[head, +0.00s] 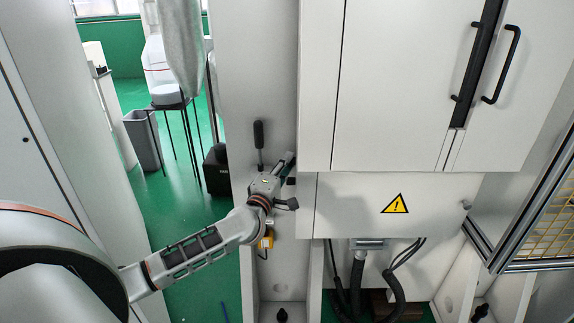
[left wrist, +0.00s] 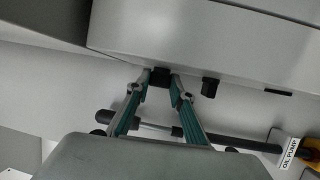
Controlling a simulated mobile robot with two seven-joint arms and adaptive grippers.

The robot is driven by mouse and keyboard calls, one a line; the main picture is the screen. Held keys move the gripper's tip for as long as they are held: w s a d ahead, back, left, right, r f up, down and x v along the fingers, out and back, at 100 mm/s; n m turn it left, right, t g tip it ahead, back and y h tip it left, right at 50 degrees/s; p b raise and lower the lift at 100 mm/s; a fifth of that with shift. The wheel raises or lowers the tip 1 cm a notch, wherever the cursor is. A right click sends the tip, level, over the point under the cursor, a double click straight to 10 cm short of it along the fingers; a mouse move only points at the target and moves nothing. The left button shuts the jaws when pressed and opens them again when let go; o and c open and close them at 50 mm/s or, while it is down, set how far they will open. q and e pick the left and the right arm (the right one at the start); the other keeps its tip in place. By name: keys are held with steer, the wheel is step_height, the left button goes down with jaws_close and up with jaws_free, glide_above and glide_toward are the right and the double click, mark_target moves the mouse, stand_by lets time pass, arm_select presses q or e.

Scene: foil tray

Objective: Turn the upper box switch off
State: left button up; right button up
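A second black switch (left wrist: 210,88) sits to the right, free of the fingers. My right gripper is not in view.
A black-handled lever (head: 258,134) stands just above the gripper; its rod (left wrist: 160,127) passes behind the fingers. An "OIL PUMP" label (left wrist: 289,152) and a yellow part (left wrist: 309,146) are at right. The cabinet (head: 410,90) with black handles stands right of the gripper.

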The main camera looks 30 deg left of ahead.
arm_select(q)
steer(key=shift+r+g+p, duration=0.3)
steer(key=shift+f+n+g, duration=0.1)
steer(key=shift+n+g, duration=0.2)
steer(key=shift+g, duration=0.1)
jaws_close()
steer(key=o, duration=1.1)
jaws_free()
steer(key=shift+s+f, duration=0.1)
steer(key=s+d, duration=0.1)
steer(key=s, duration=1)
steer(key=shift+s+d, duration=0.35)
steer(key=shift+d, duration=0.05)
